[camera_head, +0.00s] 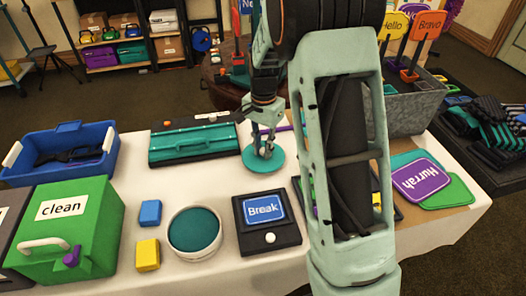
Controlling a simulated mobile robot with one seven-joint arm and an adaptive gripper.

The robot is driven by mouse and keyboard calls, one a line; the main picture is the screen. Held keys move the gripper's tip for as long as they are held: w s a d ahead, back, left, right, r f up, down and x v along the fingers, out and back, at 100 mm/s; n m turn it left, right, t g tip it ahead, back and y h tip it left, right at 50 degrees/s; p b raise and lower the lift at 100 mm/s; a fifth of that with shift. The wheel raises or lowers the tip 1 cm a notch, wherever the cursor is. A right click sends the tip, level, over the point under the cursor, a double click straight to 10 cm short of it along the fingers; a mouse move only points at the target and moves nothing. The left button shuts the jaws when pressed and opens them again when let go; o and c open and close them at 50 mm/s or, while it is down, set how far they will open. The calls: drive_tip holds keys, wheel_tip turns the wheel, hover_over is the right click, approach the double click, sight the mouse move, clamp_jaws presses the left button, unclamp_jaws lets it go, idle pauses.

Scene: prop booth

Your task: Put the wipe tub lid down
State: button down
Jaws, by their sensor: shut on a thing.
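The wipe tub lid (256,164) is a flat, round teal disc in the middle of the head view. My gripper (265,149) points down from above and is shut on the lid near its centre. The lid looks level. I cannot tell whether it touches the white tabletop or is slightly above it. A round white tub (190,250) with a teal top face stands nearer, left of centre, apart from the lid. My arm hides part of the table to the right of the lid.
A green "clean" box (98,212), blue sponge (150,213) and yellow sponge (148,254) are left of the tub. A black "Break" stand (285,238) is right of it. A teal-and-black case (190,138) lies behind. White table (225,185) shows between.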

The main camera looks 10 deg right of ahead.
sight(263, 150)
drive_tip(key=shift+f, duration=0.5)
drive_tip(key=shift+f, duration=0.2)
drive_tip(key=c, duration=1.8)
unclamp_jaws()
wheel_tip(263, 150, up, 12)
drive_tip(key=shift+d+r+p, duration=0.1)
drive_tip(key=shift+r+p, duration=0.15)
drive_tip(key=shift+p, duration=0.8)
